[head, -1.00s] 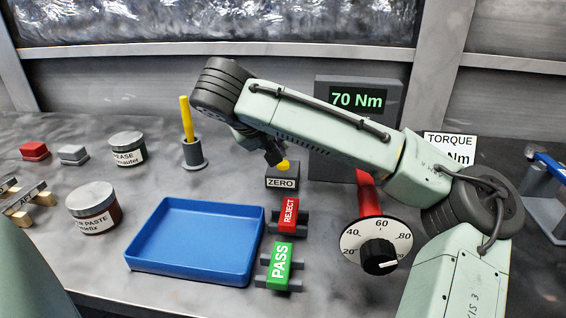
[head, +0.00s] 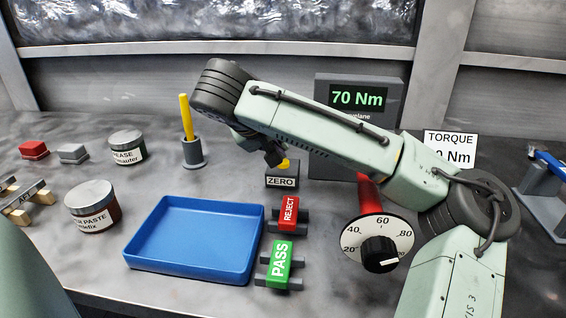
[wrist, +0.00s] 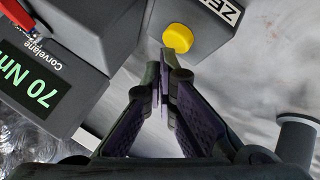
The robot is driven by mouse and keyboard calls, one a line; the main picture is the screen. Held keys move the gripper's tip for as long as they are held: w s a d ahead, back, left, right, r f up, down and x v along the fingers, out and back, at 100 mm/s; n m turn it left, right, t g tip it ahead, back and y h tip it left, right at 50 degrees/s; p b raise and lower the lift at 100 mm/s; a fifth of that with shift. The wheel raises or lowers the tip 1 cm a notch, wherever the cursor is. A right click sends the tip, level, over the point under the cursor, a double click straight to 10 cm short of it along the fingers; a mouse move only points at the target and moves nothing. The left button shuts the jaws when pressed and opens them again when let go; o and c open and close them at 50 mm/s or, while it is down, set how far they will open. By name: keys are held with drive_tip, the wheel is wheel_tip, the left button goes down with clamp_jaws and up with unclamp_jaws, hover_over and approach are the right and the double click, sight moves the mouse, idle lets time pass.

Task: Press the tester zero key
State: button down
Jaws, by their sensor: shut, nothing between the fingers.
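The zero key is a yellow round button (wrist: 178,38) on a small dark box labelled ZERO (head: 282,181). In the head view the yellow button (head: 285,166) is partly hidden behind my gripper (head: 274,158). In the wrist view my gripper (wrist: 164,62) is shut and empty, with its tips close to the button's near edge. I cannot tell whether they touch it. The tester (head: 358,97) stands behind with a green display reading 70 Nm; its display also shows in the wrist view (wrist: 38,88).
A blue tray (head: 190,268) lies at front left. Red REJECT (head: 288,214) and green PASS (head: 279,264) blocks stand in front of the ZERO box. A dial (head: 378,243) is to the right. A grey holder with a yellow stick (head: 194,152) stands left of my gripper.

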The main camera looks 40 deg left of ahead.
drive_tip(key=shift+f+b, duration=0.35)
drive_tip(key=shift+f, duration=0.25)
idle(0.7)
drive_tip(key=shift+r, duration=0.1)
idle(0.4)
drive_tip(key=shift+r+p, duration=0.65)
drive_tip(key=shift+r, duration=0.15)
wheel_tip(320, 180, up, 5)
drive_tip(key=p, duration=0.4)
drive_tip(key=shift+r, duration=0.1)
idle(0.7)
